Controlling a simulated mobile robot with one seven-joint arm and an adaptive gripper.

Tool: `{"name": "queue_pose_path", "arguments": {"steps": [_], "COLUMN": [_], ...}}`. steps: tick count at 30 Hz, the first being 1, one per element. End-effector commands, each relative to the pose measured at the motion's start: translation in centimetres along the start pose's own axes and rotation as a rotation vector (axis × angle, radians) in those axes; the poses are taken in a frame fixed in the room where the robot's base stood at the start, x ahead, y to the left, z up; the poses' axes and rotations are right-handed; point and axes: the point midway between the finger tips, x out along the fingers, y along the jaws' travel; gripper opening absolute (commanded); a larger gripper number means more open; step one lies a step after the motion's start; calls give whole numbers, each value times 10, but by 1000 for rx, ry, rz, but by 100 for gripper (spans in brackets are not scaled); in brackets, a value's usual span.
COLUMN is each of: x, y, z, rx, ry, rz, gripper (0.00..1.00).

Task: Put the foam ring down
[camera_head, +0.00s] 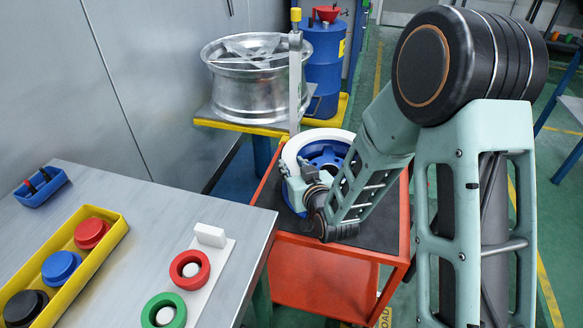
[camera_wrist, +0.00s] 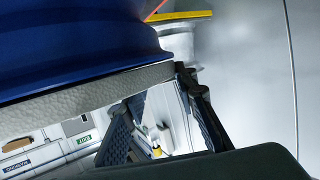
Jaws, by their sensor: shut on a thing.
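The white foam ring (camera_head: 291,153) is above the red cart in the head view, along the upper edge of a blue wheel (camera_head: 325,152). In the wrist view, which looks upside down, the ring shows as a pale textured band (camera_wrist: 75,96) against the blue wheel (camera_wrist: 75,40). I cannot tell whether the ring rests fully on the wheel or is slightly apart. My gripper (camera_head: 293,180) is shut on the near left side of the ring. Its dark fingers also show in the wrist view (camera_wrist: 160,90). My arm hides the ring's right and near parts.
The red cart (camera_head: 400,235) has a dark top. Behind it, a silver rim (camera_head: 245,90) sits on a yellow-edged stand by a grey post (camera_head: 295,85) and blue drum (camera_head: 325,60). At left, a grey bench (camera_head: 140,195) holds a yellow tray (camera_head: 100,247) and coloured rings.

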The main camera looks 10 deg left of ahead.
Motion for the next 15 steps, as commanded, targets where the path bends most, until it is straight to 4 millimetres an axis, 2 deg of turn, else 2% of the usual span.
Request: {"name": "queue_pose_path", "arguments": {"steps": [1, 7, 8, 12, 15], "x": [0, -1, -1, -1, -1], "y": [0, -1, -1, -1, 0], "z": [8, 8, 8, 8, 8], "rx": [0, 0, 0, 1, 1], "ry": [1, -1, -2, -4, -3], "rz": [0, 0, 0, 0, 0], "gripper": [8, 8, 28, 43, 44]}}
